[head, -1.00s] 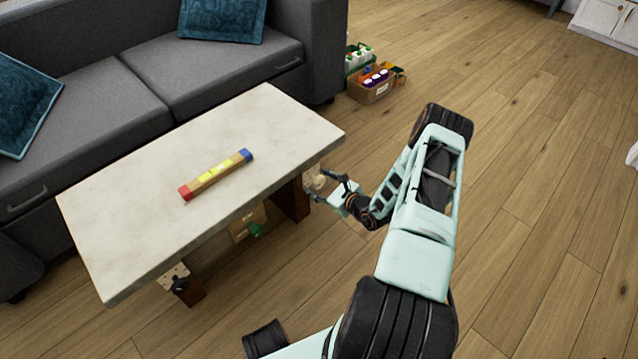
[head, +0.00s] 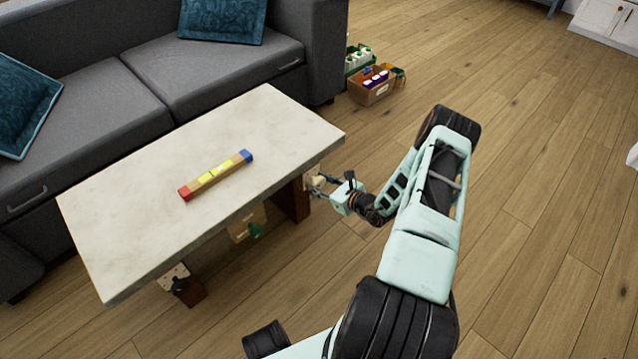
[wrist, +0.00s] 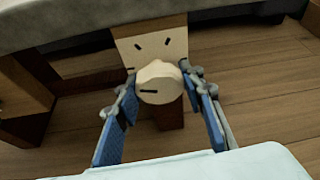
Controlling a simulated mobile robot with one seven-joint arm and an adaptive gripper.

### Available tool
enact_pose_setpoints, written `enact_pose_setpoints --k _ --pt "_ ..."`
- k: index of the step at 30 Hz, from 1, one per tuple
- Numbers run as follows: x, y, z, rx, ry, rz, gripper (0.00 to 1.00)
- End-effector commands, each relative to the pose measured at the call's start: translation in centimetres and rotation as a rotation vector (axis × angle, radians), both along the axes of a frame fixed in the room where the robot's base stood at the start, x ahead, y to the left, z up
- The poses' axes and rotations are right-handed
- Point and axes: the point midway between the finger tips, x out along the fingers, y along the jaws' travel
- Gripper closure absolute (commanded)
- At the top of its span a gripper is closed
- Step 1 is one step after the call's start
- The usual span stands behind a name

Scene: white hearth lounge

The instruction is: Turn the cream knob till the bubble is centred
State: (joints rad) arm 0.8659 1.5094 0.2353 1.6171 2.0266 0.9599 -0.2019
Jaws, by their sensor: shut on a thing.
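The cream knob (wrist: 160,82) sits on a pale plate (wrist: 150,46) with dark tick marks, on a table leg. A short dark line marks the knob's face. My gripper (wrist: 161,86) is shut on the knob, one blue finger on each side. In the head view my gripper (head: 328,186) is at the table's right end, below the top, and mostly hides the knob. The spirit level (head: 203,182), with a red end, a blue end and yellow vials, lies slantwise on the pale tabletop (head: 120,215). Its bubble is too small to make out.
A black knob (head: 180,286) is under the table's near left corner, and a green knob (head: 256,231) is under its near side. A grey sofa (head: 120,70) stands behind. Boxes of bottles (head: 372,88) stand beyond the table. The floor at right is clear.

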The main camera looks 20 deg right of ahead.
Motion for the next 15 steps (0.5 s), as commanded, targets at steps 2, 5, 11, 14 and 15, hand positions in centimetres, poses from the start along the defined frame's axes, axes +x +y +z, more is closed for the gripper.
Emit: enact_pose_setpoints --k 2,5,11,14,15 --pt "0.00 -0.21 0.00 0.054 0.019 -0.002 0.88" --pt "-0.02 -0.21 -0.01 0.130 0.047 -0.002 0.88" --pt "-0.07 -0.18 -0.05 0.274 0.101 -0.001 0.88" --pt "-0.07 -0.16 -0.07 0.336 0.123 -0.002 0.88" --pt "-0.08 -0.12 -0.07 0.358 0.131 -0.001 0.88"
